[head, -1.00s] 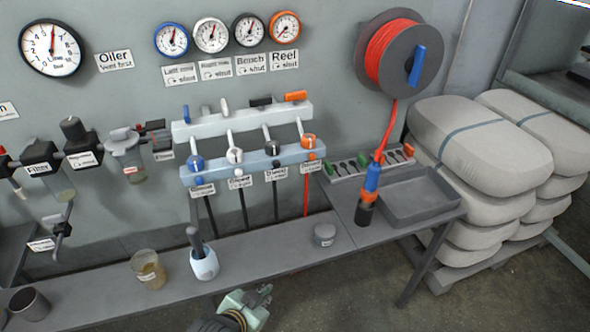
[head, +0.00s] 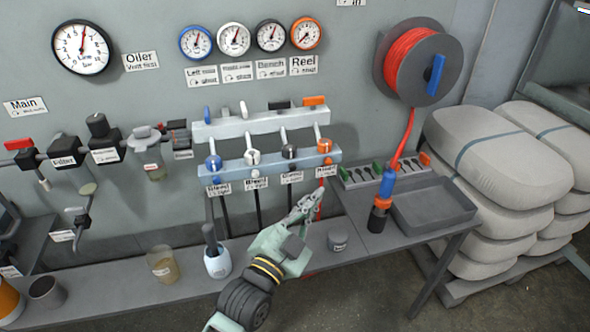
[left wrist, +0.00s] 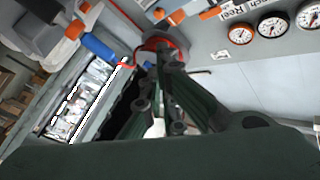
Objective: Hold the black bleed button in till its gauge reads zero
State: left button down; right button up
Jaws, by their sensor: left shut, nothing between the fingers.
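The black bleed button (head: 291,167) is a small dark knob low on the pale blue manifold (head: 234,165), just above a white label. The black-rimmed Bench gauge (head: 270,35) is on the wall above; its needle points up and slightly right, its figures too small to read. My left gripper (head: 315,194) is shut and empty. In the head view it shows below and right of the black button, in front of the red hose and apart from the button. In the left wrist view the closed fingers (left wrist: 167,58) show, but the button cannot be made out. My right gripper is out of view.
Blue, white and orange valves (head: 325,146) flank the black one closely. The red hose reel (head: 404,60) hangs at the right, above a tray (head: 462,212). A grey tin (head: 338,241), a blue-and-white cup (head: 217,263) and a jar (head: 163,268) stand on the bench.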

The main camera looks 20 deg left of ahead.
aim_at(293, 168)
pick_arm(q)
jog(key=w+a+b, duration=0.2)
jog(key=w+a, duration=0.3)
jog(key=w, duration=0.2)
jog(key=shift+w, duration=0.15)
dwell(0.4)
dwell(0.6)
jog(key=shift+w+a, duration=0.1)
jog(key=shift+w, duration=0.05)
dwell(0.7)
jog(key=shift+w+a, duration=0.15)
jog(key=shift+w, duration=0.05)
